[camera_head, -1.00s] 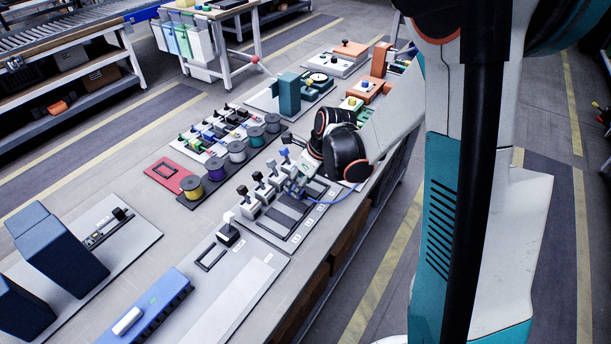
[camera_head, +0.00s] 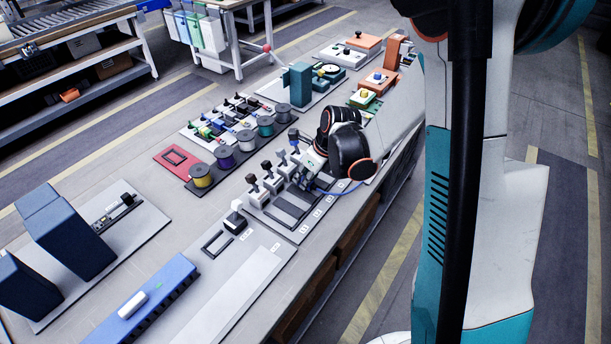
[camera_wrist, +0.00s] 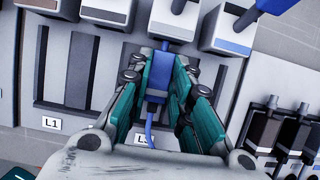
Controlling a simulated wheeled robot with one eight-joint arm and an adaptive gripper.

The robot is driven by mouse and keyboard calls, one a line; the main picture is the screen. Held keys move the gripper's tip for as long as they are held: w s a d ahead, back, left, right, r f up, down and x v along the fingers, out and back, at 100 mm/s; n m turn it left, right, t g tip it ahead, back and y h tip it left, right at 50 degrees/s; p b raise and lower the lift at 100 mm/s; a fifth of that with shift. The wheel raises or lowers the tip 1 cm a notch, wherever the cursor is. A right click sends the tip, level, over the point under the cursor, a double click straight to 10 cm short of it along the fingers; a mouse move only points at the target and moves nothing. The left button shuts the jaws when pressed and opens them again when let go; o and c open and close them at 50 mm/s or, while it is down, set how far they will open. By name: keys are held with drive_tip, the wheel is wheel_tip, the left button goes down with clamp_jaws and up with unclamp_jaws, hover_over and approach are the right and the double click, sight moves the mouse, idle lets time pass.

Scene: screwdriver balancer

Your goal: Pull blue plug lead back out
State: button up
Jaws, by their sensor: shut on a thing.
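The blue plug (camera_wrist: 156,92) is between the teal fingers of my gripper (camera_wrist: 164,68) in the wrist view, and the gripper is shut on it. The blue lead (camera_wrist: 149,128) runs from the plug down toward the picture's bottom. In the head view the lead (camera_head: 340,189) loops out beside my gripper, over the table's near edge. Beyond the fingertips stands a row of white socket blocks (camera_wrist: 230,32). The fingers hide part of the plug, and I cannot tell whether its tip is inside a socket.
The base panel has dark slots (camera_wrist: 80,70) and a label L1 (camera_wrist: 52,124). Wire spools (camera_head: 223,157) stand behind the panel, and a blue bar unit (camera_head: 150,300) sits at the front left.

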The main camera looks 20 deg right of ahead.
drive_tip(key=shift+s+d, duration=0.15)
drive_tip(key=shift+s, duration=0.05)
clamp_jaws()
drive_tip(key=shift+s+d, duration=0.2)
drive_tip(key=shift+s, duration=0.1)
drive_tip(key=shift+s+d, duration=0.4)
drive_tip(key=shift+s, duration=0.2)
drive_tip(key=o, duration=1)
unclamp_jaws()
drive_tip(key=shift+r, duration=0.15)
drive_tip(key=v, duration=1.1)
drive_tip(key=shift+s+r, duration=0.1)
drive_tip(key=shift+r, duration=0.25)
